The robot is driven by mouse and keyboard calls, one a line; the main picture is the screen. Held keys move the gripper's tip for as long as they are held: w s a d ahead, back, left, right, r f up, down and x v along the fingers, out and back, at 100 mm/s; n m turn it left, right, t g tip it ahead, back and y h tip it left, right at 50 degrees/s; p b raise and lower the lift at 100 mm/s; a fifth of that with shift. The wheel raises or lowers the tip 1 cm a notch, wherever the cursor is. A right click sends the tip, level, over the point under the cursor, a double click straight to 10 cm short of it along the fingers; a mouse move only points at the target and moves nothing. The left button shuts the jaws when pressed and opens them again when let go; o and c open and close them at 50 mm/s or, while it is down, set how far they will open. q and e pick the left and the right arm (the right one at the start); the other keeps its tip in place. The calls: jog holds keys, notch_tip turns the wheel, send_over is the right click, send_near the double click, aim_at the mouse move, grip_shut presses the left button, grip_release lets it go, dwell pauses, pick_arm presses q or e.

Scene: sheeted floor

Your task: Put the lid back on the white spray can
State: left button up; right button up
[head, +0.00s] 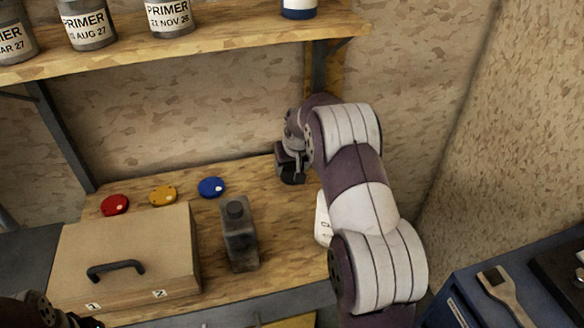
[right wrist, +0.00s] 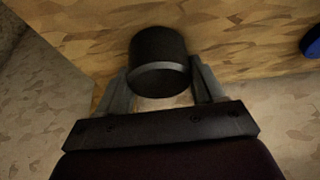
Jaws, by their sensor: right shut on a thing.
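My right gripper (head: 290,167) is shut on a black, round, cap-like lid (head: 293,178), over the back right part of the wooden bench. In the right wrist view the lid (right wrist: 159,62) sits between the two grey fingers (right wrist: 163,88). A white object with dark marks (head: 322,219) stands on the bench, nearer the front than the gripper. My right arm covers most of it, so I cannot tell for sure that it is the white spray can. Part of my left arm shows at the bottom left corner; its fingertips cannot be made out.
A cardboard-coloured case (head: 130,245) with a black handle and a dark grey bottle (head: 239,235) stand on the bench. Red (head: 115,205), yellow (head: 163,196) and blue (head: 211,187) discs lie behind. A shelf (head: 200,45) with primer tins (head: 88,24) is above. A wall closes the right side.

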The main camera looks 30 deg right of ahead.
notch_tip(320, 180, up, 4)
jog(key=shift+f, duration=0.1)
jog(key=s+d+r+b, duration=0.1)
jog(key=s+d+r, duration=0.5)
jog(key=s, duration=0.3)
jog(key=shift+s+d+r, duration=0.2)
jog(key=shift+s+r, duration=0.2)
jog(key=shift+r, duration=0.05)
